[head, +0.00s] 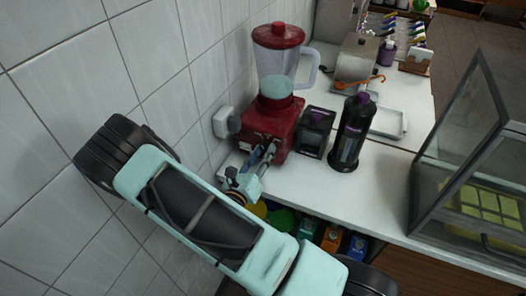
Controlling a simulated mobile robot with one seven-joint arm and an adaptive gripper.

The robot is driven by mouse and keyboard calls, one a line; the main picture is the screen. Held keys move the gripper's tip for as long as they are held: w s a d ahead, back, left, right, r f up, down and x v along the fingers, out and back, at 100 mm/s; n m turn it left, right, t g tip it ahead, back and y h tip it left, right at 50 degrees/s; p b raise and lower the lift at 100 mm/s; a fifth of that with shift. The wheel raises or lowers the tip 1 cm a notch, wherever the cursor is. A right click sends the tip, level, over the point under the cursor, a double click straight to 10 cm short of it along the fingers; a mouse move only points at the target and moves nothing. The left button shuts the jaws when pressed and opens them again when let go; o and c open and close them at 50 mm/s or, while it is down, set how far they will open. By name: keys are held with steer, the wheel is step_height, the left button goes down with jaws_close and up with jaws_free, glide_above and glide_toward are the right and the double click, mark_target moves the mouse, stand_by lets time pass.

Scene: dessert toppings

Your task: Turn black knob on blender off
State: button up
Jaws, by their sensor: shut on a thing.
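The blender (276,70) stands on the white counter against the tiled wall. It has a red lid, a clear jar with pale green contents and a red base (283,125). My gripper (268,152) is at the front face of the red base, with its fingertips against it. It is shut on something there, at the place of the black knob. The knob itself is hidden behind the fingers, so its turn position cannot be seen.
A small black box (316,132) and a dark bottle with a purple cap (352,132) stand right of the blender. A white wall socket (225,122) is at its left. A glass display case (480,165) stands at the right. The counter front (335,190) is clear.

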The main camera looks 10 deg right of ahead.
steer(key=shift+n, duration=0.4)
steer(key=o, duration=1.1)
steer(key=shift+o, duration=0.2)
steer(key=v, duration=1.2)
steer(key=shift+d, duration=0.1)
